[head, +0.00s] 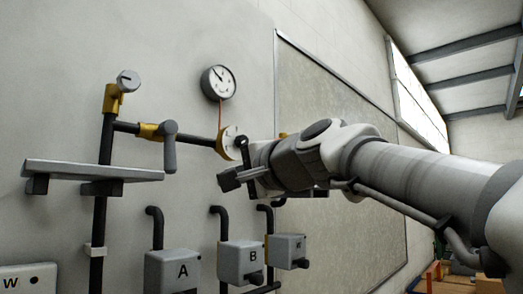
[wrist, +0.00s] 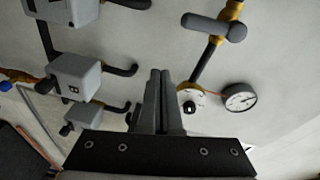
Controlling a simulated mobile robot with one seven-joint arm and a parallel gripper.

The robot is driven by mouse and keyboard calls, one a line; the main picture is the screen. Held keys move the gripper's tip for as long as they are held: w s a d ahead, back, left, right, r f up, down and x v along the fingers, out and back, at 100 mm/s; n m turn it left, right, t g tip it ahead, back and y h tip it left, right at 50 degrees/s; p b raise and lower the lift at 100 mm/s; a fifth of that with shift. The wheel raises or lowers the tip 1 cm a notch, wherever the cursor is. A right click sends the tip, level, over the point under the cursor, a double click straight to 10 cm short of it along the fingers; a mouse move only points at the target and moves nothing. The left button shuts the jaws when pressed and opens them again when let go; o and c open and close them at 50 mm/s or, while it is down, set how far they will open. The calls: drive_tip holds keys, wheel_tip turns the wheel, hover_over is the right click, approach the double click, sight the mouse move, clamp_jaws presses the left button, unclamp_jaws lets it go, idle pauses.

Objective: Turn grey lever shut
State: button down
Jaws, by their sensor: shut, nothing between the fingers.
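The grey lever (head: 169,147) hangs down from a brass valve (head: 150,131) on the dark horizontal pipe in the head view, lying across the pipe's line. In the wrist view the lever (wrist: 214,27) shows at the upper right, with a rounded end, crossing its pipe. My gripper (head: 229,183) is to the right of the lever and a little lower in the head view. In the wrist view my gripper (wrist: 159,73) has its two grey fingers together and empty. The fingers are apart from the lever, with wall showing between them.
A grey shelf (head: 92,170) juts out below the lever at left. Boxes marked A (head: 172,271) and B (head: 241,262) with bent pipes stand below. Bare wall lies above the pipe.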

sight(170, 148)
wheel_tip(170, 148, up, 5)
drive_tip(key=a+y+p, duration=0.1)
drive_tip(key=p+x, duration=0.4)
drive_tip(key=x, duration=0.7)
drive_tip(key=s, duration=0.2)
drive_tip(key=s+a, duration=0.1)
drive_tip(key=shift+s+a+f+m+p, duration=0.1)
drive_tip(key=shift+s+a+m+p, duration=0.1)
drive_tip(key=shift+s+m+p, duration=0.15)
drive_tip(key=shift+s+a+f, duration=0.15)
drive_tip(key=shift+s+a, duration=0.25)
drive_tip(key=shift+s, duration=0.2)
